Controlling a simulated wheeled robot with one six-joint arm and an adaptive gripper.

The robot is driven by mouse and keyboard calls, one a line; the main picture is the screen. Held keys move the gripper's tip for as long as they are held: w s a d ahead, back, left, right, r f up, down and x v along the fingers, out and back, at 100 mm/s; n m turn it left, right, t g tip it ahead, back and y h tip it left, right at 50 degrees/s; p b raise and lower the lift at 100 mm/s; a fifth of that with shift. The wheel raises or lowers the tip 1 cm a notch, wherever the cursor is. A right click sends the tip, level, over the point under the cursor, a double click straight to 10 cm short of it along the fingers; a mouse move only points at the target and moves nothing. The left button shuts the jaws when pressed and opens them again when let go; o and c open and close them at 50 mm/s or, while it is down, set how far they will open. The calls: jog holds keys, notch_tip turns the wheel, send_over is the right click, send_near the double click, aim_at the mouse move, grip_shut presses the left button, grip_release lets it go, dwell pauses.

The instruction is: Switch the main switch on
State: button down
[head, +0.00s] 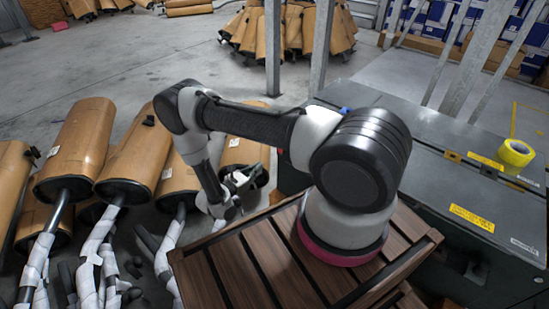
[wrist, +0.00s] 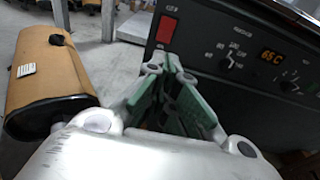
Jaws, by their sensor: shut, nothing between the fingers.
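A red rectangular switch (wrist: 166,30) sits at the upper left of a dark control panel (wrist: 215,30) in the wrist view, with small white lettering above it. Its position, on or off, cannot be told. My gripper (wrist: 168,68) is shut and empty, its green-padded fingers pointing toward the panel. The fingertips appear just below the red switch in the picture; I cannot tell whether they touch the panel. In the head view my gripper (head: 238,184) is low, left of the wooden slatted stand, and the switch is hidden there.
Brown mufflers (head: 78,140) with wrapped pipes lie to the left. A dark machine (head: 440,160) with a yellow tape roll (head: 516,153) stands right. Open floor lies behind.

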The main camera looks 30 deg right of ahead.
jog(key=x, duration=1.1)
jog(key=shift+d, duration=0.3)
jog(key=shift+w, duration=0.1)
